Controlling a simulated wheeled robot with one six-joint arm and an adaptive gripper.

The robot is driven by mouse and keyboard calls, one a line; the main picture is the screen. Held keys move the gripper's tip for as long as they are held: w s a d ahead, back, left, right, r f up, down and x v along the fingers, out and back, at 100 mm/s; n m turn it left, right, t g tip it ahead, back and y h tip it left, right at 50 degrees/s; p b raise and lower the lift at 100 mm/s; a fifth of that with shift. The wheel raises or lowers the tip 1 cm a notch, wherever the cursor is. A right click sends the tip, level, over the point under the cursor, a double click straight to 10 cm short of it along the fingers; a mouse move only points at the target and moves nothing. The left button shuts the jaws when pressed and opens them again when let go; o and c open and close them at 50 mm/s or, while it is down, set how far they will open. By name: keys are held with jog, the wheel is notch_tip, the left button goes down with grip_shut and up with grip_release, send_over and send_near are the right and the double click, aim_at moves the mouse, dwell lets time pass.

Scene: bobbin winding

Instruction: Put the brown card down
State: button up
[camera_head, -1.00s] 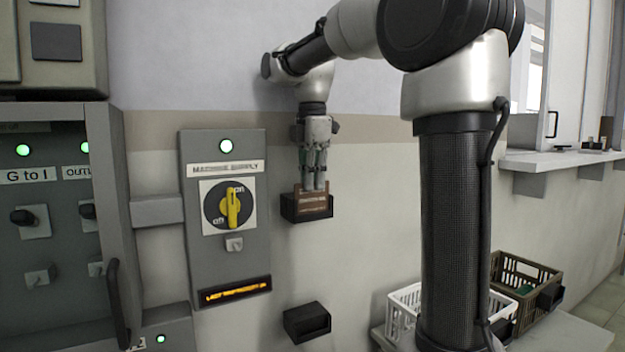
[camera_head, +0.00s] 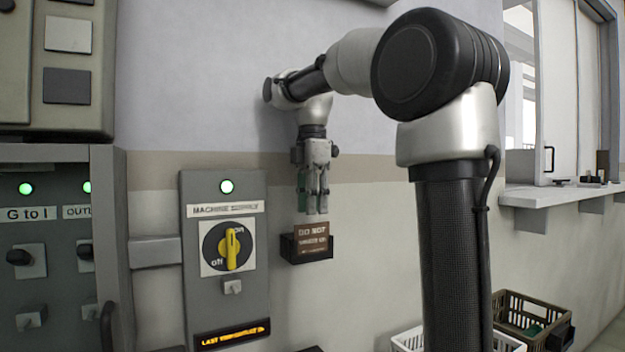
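The brown card (camera_head: 312,240) stands in a black wall holder (camera_head: 297,257) to the right of the machine supply panel. Its pale lettering begins "DO NOT"; the lines below are too small to read surely. My gripper (camera_head: 317,211) points down just above the card, with a small gap between fingertips and card. The fingers look close together and nothing shows between them; whether they are open or shut is not clear at this size.
The grey machine supply panel (camera_head: 258,288) has a yellow rotary switch (camera_head: 232,248) and a lit green lamp. A white crate (camera_head: 408,342) and a brown crate (camera_head: 545,318) stand at lower right. A white ledge (camera_head: 560,194) juts from the wall.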

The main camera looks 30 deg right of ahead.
notch_tip(320, 180, up, 8)
jog(key=s+f+m+t, duration=0.2)
jog(key=s+f+m, duration=0.7)
jog(key=f, duration=0.4)
jog(key=s+d+f+m+t, duration=0.1)
jog(key=s+f+m+t, duration=0.1)
jog(key=s+f+m, duration=0.7)
notch_tip(320, 180, down, 4)
jog(key=s, duration=0.2)
jog(key=shift+s+d+r, duration=0.15)
jog(key=shift+s, duration=0.2)
